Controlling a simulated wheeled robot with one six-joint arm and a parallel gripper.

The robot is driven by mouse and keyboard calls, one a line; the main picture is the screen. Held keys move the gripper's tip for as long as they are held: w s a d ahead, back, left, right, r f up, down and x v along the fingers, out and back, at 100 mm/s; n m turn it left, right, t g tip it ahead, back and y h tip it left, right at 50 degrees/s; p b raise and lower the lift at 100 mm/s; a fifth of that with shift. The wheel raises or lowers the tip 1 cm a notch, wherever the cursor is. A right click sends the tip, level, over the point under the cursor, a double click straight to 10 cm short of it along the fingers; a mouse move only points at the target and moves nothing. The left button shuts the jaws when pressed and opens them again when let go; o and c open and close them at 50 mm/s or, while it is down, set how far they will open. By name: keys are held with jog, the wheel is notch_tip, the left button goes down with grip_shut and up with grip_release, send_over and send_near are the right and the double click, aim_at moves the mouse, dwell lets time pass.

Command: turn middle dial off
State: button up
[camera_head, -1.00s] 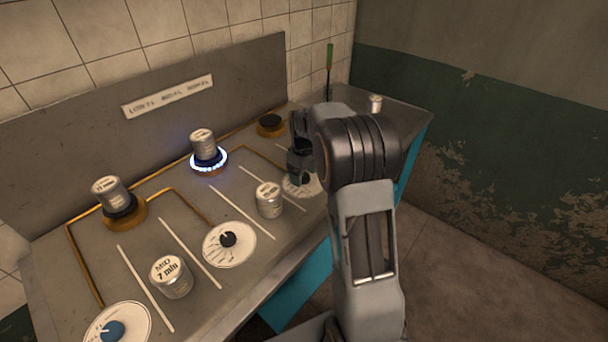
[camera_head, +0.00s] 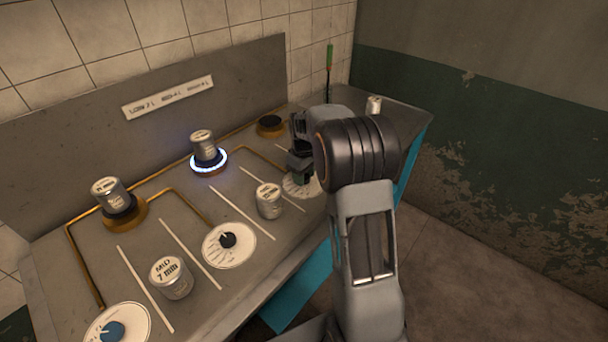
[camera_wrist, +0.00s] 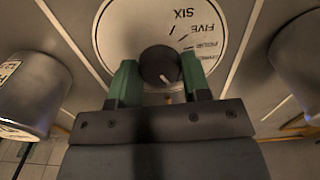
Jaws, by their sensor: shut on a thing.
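The middle dial (camera_head: 210,255) is a white round plate with a black knob (camera_head: 228,240), in the head view. My gripper (camera_head: 301,176) is not at it but at the right-hand dial (camera_head: 288,190), which my arm partly covers. In the wrist view my gripper (camera_wrist: 163,82) has its green fingertips on both sides of that dial's black knob (camera_wrist: 159,62) and is shut on it. The plate (camera_wrist: 118,25) shows the words FOUR, FIVE and SIX upside down. The middle burner (camera_head: 210,169) glows with a blue-white ring under a metal can (camera_head: 203,142).
A left dial with a blue knob (camera_head: 112,331) is at the lower left. Metal cans stand on the left burner (camera_head: 107,192), between the dials (camera_head: 171,278) (camera_head: 268,200) and at the far right end (camera_head: 374,104). The back right burner (camera_head: 271,125) is empty and dark.

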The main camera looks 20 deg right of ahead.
jog(key=shift+r+m+p, duration=0.15)
jog(key=shift+m+p, duration=0.3)
jog(key=shift+m, duration=0.55)
jog(key=m, duration=0.3)
jog(key=shift+p, duration=0.3)
jog(key=o, duration=0.9)
notch_tip(320, 180, up, 14)
jog(key=shift+f+p, duration=0.2)
jog(key=shift+p, duration=0.3)
